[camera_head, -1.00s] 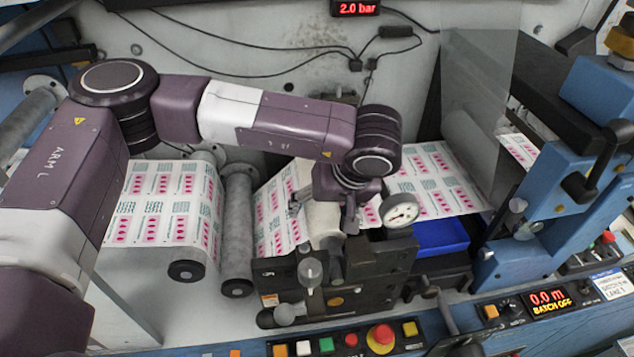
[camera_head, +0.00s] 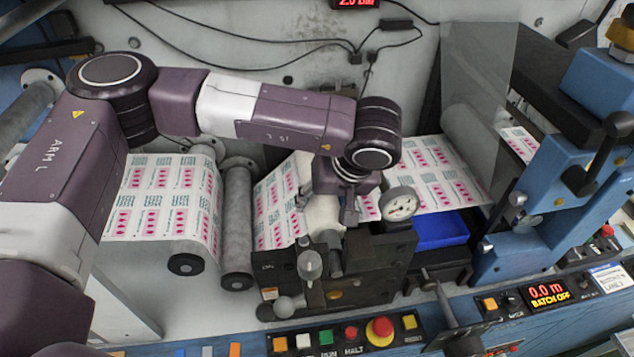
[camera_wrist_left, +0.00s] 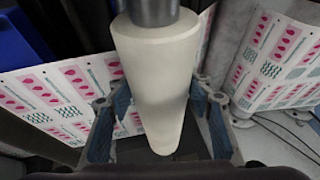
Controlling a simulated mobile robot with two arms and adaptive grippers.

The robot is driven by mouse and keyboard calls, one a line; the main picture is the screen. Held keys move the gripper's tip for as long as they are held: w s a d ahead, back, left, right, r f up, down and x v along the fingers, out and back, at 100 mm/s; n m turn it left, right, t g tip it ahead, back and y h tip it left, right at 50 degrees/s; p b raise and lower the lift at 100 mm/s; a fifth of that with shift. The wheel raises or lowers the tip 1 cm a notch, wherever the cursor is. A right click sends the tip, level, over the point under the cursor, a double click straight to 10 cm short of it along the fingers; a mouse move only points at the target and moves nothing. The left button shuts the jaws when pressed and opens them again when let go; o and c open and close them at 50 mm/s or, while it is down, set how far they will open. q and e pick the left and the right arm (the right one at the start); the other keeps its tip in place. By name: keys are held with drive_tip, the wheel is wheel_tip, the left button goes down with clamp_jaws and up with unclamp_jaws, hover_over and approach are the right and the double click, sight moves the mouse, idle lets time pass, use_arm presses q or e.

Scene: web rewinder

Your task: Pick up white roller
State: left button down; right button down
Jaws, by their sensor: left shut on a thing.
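The white roller (camera_head: 324,216) sits in the middle of the machine, just behind the dark nip block (camera_head: 335,272). In the left wrist view the roller (camera_wrist_left: 157,80) is a cream cylinder with a grey metal end at the top. My left gripper (camera_head: 333,212) is over the roller from above, mostly hidden by its own wrist in the head view. In the left wrist view its blue-padded fingers (camera_wrist_left: 160,128) stand on both sides of the roller, shut on it. Whether the roller is clear of its seat is hidden. My right gripper does not show.
Printed label web (camera_head: 170,200) runs over grey rollers (camera_head: 237,225) at left. A pressure gauge (camera_head: 399,204) and blue tray (camera_head: 440,232) are close on the right. A clear panel (camera_head: 478,90) and blue frame (camera_head: 560,190) stand farther right. Buttons line the front panel (camera_head: 350,335).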

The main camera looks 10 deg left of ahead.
use_arm(q)
drive_tip(key=shift+w+r, duration=0.1)
drive_tip(key=shift+r, duration=0.05)
drive_tip(key=shift+r, duration=0.75)
wheel_tip(320, 180, up, 16)
drive_tip(key=b, duration=0.4)
drive_tip(key=s+d+b, duration=0.2)
drive_tip(key=s+d, duration=0.1)
drive_tip(key=s, duration=0.5)
drive_tip(key=s+d+b, duration=0.1)
drive_tip(key=s+d, duration=0.3)
drive_tip(key=s, duration=0.4)
drive_tip(key=shift+s+r+b, duration=0.2)
drive_tip(key=shift+s+b, duration=0.15)
drive_tip(key=shift+s, duration=0.05)
